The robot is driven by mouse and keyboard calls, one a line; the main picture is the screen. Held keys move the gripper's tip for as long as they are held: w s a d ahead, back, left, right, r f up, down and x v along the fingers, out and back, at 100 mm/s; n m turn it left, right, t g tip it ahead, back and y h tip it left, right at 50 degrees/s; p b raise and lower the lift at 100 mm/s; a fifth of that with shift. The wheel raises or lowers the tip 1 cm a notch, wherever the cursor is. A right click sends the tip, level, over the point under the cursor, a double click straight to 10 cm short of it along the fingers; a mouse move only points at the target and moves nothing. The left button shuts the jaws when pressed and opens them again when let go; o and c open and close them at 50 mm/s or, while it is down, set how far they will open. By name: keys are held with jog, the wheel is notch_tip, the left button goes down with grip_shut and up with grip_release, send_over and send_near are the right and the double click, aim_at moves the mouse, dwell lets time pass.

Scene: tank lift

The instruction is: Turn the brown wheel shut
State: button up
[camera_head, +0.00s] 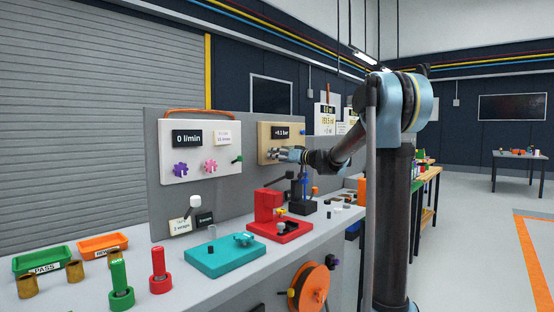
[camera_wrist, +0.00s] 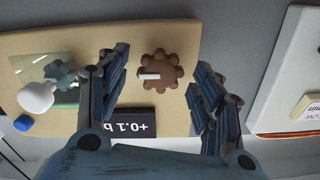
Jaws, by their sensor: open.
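The brown wheel (camera_wrist: 172,62) is a lobed knob with a white bar mark pointing left in the wrist view. It sits on a tan panel (camera_wrist: 60,42), which also shows in the head view (camera_head: 264,133). My gripper (camera_wrist: 158,68) is open, with one finger to each side of the wheel and visible gaps between. I cannot tell how far the fingertips are from the panel. In the head view my gripper (camera_head: 275,154) is at the tan panel's front and hides the wheel. A dark display (camera_head: 281,131) above it reads +0.1 bar.
A white panel (camera_head: 172,163) with purple and pink wheels and a 0 l/min display is left of the tan panel. A red fixture (camera_head: 270,207) stands on the bench below.

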jog(key=shift+w+a, duration=0.35)
jog(key=shift+a, duration=0.15)
jog(key=c, duration=1.1)
jog(key=shift+o, duration=0.2)
jog(key=shift+d, duration=0.1)
jog(key=shift+m, duration=8.9)
